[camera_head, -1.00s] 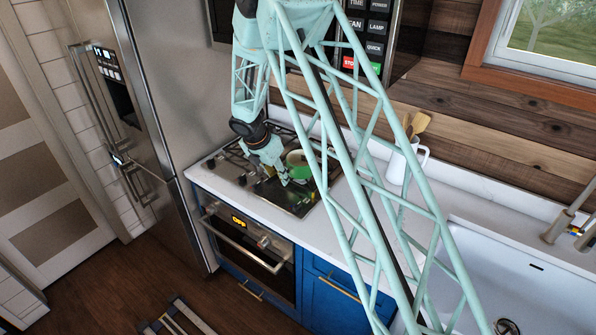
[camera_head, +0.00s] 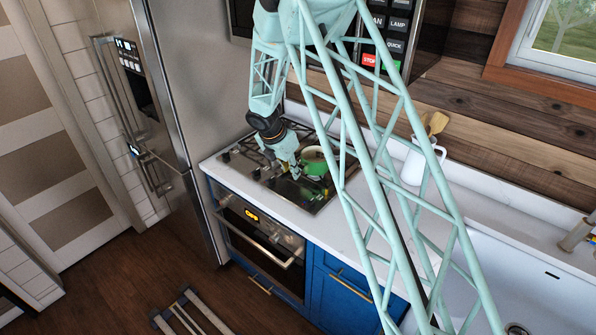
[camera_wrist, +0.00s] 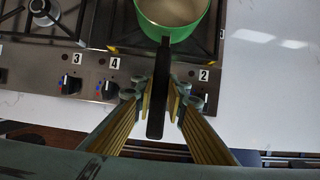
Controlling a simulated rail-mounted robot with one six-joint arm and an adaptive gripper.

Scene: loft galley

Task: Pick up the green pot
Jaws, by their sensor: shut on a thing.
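The green pot (camera_head: 314,163) is at the stove in the head view, partly behind my gripper and arm. In the wrist view the green pot (camera_wrist: 172,30) shows at the top, with a pale inside and a dark handle (camera_wrist: 157,95) pointing down toward me. My gripper (camera_wrist: 160,100) is shut on that handle, one finger on each side. In the head view my gripper (camera_head: 293,170) is just left of the pot. I cannot tell whether the pot touches the cooktop.
The cooktop (camera_wrist: 70,55) has burner grates and numbered knobs (camera_wrist: 108,88) at its front edge. White counter (camera_head: 345,215) lies to the right, with a white utensil jug (camera_head: 413,165) and a sink (camera_head: 530,285). A fridge (camera_head: 180,80) stands at the left, a microwave (camera_head: 425,45) above.

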